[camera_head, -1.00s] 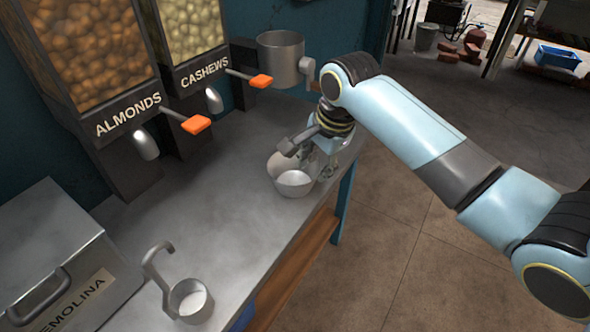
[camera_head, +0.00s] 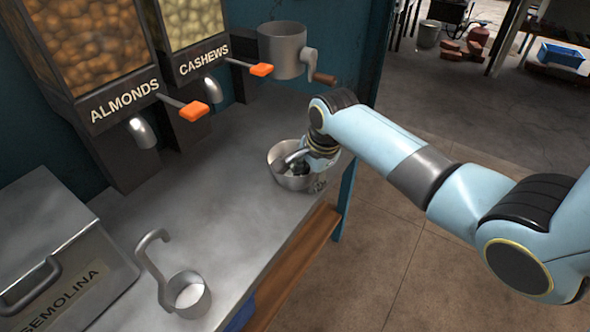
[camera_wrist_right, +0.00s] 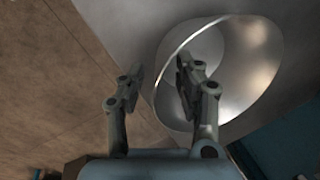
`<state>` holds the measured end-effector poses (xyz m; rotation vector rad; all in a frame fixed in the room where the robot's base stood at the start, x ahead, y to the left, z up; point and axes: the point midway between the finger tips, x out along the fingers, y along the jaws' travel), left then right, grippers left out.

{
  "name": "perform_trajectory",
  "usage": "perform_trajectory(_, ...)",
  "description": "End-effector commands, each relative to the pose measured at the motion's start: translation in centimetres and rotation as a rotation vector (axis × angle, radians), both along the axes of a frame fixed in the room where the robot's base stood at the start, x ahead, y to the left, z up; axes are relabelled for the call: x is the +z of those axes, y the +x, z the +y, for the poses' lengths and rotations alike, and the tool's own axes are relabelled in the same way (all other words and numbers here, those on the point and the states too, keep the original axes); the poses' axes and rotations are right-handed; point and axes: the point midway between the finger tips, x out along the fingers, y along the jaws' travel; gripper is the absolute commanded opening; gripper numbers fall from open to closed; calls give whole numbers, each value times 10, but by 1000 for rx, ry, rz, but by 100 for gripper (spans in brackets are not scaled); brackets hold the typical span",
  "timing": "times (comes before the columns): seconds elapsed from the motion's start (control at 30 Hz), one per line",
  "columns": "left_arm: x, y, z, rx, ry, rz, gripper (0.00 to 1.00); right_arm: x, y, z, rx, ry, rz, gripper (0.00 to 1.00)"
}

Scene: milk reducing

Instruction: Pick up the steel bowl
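The steel bowl (camera_head: 286,179) stands upright on the metal counter (camera_head: 225,205), near its right edge. My right gripper (camera_head: 308,172) is at the bowl's right side, pointing down, with one finger over the bowl's inside and the other outside its wall. In the right wrist view the open fingers (camera_wrist_right: 159,82) straddle the rim of the bowl (camera_wrist_right: 252,75), with a clear gap between them. I cannot tell whether either finger touches the wall. My left gripper is not in view.
Almond (camera_head: 100,60) and cashew (camera_head: 195,25) dispensers with orange levers stand along the wall. A grinder (camera_head: 280,50) with a crank is behind the bowl. A hooked ladle cup (camera_head: 187,294) and a semolina box (camera_head: 60,255) are in front. The counter between is clear.

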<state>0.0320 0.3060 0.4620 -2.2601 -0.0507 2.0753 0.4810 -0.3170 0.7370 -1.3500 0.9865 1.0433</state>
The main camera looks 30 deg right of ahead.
Motion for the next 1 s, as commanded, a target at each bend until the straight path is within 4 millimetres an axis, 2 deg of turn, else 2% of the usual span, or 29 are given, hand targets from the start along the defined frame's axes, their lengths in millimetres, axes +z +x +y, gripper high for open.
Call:
perform_trajectory(0.1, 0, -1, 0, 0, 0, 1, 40, 0, 0, 0, 0, 0, 0, 32)
perform_trajectory(0.33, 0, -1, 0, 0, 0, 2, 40, 1, 0, 0, 0, 0, 1, 1)
perform_trajectory(0.37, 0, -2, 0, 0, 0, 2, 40, 1, 0, 0, 0, 0, 1, 0)
perform_trajectory(0.8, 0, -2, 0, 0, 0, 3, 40, 1, 0, 0, 0, 0, 0, 0)
perform_trajectory(1.0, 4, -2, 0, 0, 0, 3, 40, 16, 0, -1, 1, -1, -2, 0)
